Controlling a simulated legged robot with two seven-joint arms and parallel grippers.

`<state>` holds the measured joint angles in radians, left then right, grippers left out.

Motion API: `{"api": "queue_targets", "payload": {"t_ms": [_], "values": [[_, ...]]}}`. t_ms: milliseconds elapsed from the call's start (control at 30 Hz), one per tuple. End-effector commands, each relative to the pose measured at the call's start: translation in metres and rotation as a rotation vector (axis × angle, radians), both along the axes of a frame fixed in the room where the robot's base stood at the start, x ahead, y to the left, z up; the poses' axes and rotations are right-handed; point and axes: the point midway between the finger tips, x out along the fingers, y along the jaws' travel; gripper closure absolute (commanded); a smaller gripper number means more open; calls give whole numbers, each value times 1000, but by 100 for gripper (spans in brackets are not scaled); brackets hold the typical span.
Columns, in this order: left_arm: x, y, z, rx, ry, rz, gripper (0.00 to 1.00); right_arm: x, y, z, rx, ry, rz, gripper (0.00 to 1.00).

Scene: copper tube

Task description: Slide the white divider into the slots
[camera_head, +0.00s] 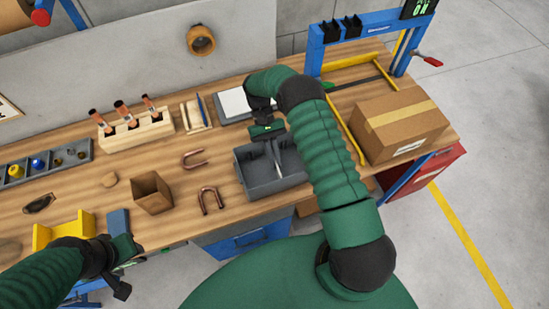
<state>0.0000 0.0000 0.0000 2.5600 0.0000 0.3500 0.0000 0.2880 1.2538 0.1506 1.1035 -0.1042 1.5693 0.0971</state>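A grey open bin (262,184) stands on the bench just right of the middle. The white divider (279,169) shows as a thin, pale upright strip inside the bin, seen nearly edge-on. My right gripper (270,139) points down over the bin, right at the top of the divider. Its fingertips are too small and dark to show whether they grip the divider. Whether the divider's edges sit in the slots cannot be seen. My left gripper (130,252) is at the lower left, away from the bin, by the bench's front edge; its finger opening is unclear.
A cardboard box (400,122) and a blue frame (316,50) stand right of the bin. Two copper U-tubes (211,199) lie to its left. A small brown box (152,193), wooden tool block (137,132) and yellow-blue fixture (65,231) stand farther left.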

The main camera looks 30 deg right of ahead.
Motion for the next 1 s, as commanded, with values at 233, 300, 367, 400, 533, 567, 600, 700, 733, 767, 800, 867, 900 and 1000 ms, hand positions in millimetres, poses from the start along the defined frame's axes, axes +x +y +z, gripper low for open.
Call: {"api": "queue_targets", "payload": {"t_ms": [233, 300, 367, 400, 533, 567, 600, 700, 733, 767, 800, 867, 900, 1000], "values": [[0, 0, -6, 0, 0, 0, 64, 0, 0, -8, 0, 1, 0, 100], [0, 0, -8, 0, 0, 0, 64, 0, 0, -9, 0, 1, 0, 100], [0, 0, -9, 0, 0, 0, 64, 0, 0, -11, 0, 1, 0, 100], [0, 0, -10, 0, 0, 0, 64, 0, 0, -12, 0, 1, 0, 100], [0, 0, -13, 0, 0, 0, 64, 0, 0, -15, 0, 1, 0, 100], [0, 0, -13, 0, 0, 0, 64, 0, 0, -16, 0, 1, 0, 100], [0, 0, -14, 0, 0, 0, 64, 0, 0, -17, 0, 1, 0, 100], [0, 0, -16, 0, 0, 0, 64, 0, 0, -19, 0, 1, 0, 100], [0, 0, -17, 0, 0, 0, 64, 0, 0, -20, 0, 1, 0, 100], [0, 0, -17, 0, 0, 0, 64, 0, 0, -21, 0, 1, 0, 100], [0, 0, -16, 0, 0, 0, 64, 0, 0, -20, 0, 1, 0, 100], [0, 0, -16, 0, 0, 0, 64, 0, 0, -19, 0, 1, 0, 100], [0, 0, -15, 0, 0, 0, 64, 0, 0, -18, 0, 1, 0, 100], [0, 0, -12, 0, 0, 0, 64, 0, 0, -13, 0, 1, 0, 100]]}}
